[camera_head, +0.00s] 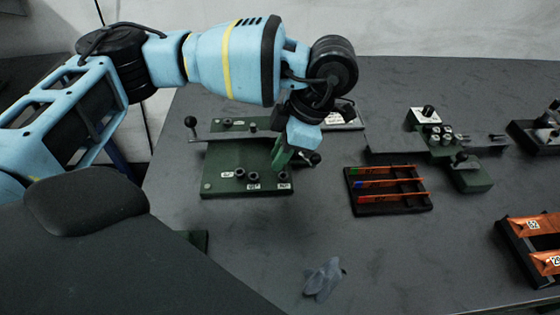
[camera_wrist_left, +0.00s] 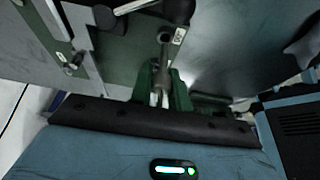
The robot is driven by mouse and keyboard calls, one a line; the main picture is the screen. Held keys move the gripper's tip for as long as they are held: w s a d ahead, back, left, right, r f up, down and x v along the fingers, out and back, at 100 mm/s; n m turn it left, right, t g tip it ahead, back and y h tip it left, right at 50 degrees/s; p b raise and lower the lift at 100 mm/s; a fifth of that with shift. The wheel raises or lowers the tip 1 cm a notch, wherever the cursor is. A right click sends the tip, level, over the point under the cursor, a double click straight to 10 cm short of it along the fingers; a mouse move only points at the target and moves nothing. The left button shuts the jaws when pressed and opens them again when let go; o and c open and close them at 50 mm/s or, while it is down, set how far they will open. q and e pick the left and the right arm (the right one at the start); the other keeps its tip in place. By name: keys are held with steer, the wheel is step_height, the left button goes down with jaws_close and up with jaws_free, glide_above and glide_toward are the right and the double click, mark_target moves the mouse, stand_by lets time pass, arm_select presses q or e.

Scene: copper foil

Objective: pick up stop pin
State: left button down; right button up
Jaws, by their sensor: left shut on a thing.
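A green fixture board (camera_head: 222,160) stands on the left of the table, with several dark pins or sockets along its front edge, beside small white labels. My left gripper (camera_head: 281,160) reaches down over the board's right side with its green fingers. In the left wrist view my left gripper (camera_wrist_left: 161,92) is shut around a grey stop pin (camera_wrist_left: 163,52), whose round head shows beyond the fingers. The pin's lower end is hidden, so I cannot tell whether it is clear of the board. My right gripper is not in view.
A dark rack (camera_head: 392,208) with coloured strips stands to the right. Copper-coloured packets (camera_head: 535,226) sit far right. The table between is clear.

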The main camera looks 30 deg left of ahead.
arm_select(q)
steer(key=s+d, duration=0.2)
steer(key=d, duration=0.5)
steer(key=s+d+r+b, duration=0.1)
steer(key=s+d, duration=0.2)
steer(key=d, duration=0.4)
steer(key=shift+s+d, duration=0.35)
steer(key=shift+d, duration=0.05)
